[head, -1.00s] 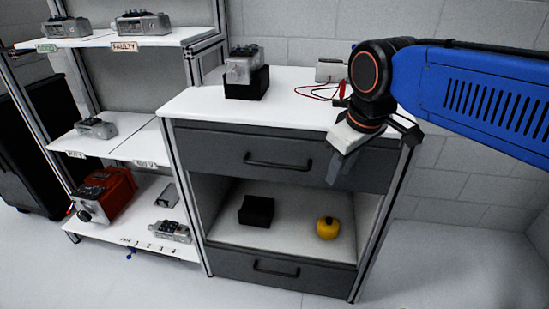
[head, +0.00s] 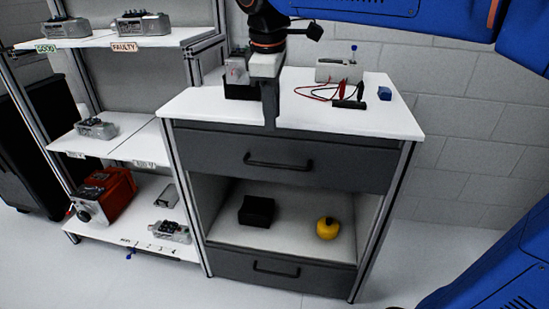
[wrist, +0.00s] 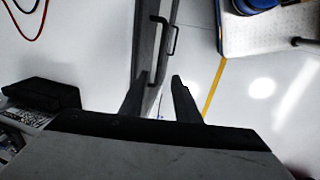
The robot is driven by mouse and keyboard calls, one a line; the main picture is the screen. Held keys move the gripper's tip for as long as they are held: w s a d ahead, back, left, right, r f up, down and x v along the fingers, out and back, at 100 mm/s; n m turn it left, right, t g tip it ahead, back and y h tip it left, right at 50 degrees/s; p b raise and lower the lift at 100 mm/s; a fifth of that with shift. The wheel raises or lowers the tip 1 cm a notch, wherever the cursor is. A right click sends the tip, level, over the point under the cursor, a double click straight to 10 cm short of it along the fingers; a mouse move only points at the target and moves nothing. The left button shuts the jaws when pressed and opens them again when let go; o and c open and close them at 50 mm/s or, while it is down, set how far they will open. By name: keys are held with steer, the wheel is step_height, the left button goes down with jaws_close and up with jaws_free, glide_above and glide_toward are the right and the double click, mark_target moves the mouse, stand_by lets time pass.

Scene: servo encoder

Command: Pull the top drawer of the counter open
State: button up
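The counter's top drawer (head: 225,150) is a dark grey front with a black bar handle (head: 278,163), and it is shut. In the wrist view the handle (wrist: 174,40) stands out from the drawer front, ahead of my fingertips. My gripper (head: 270,124) points down in the head view, with its fingers at the counter's front edge, above and slightly left of the handle. In the wrist view my gripper (wrist: 159,78) is open and empty, with a clear gap between its fingers. It is apart from the handle.
The white countertop (head: 330,115) carries a device in a black holder (head: 240,92), partly hidden by my arm, test leads (head: 345,95) and a blue block (head: 384,93). Below is an open shelf with a black box (head: 257,211) and a yellow object (head: 327,228). A lower drawer (head: 235,266) is shut.

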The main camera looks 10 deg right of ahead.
mark_target(275, 165)
steer(key=w+f, duration=0.1)
steer(key=f, duration=0.8)
steer(key=w+d+f, duration=0.1)
steer(key=f, duration=0.4)
steer(key=shift+w+f, duration=0.3)
jaws_close()
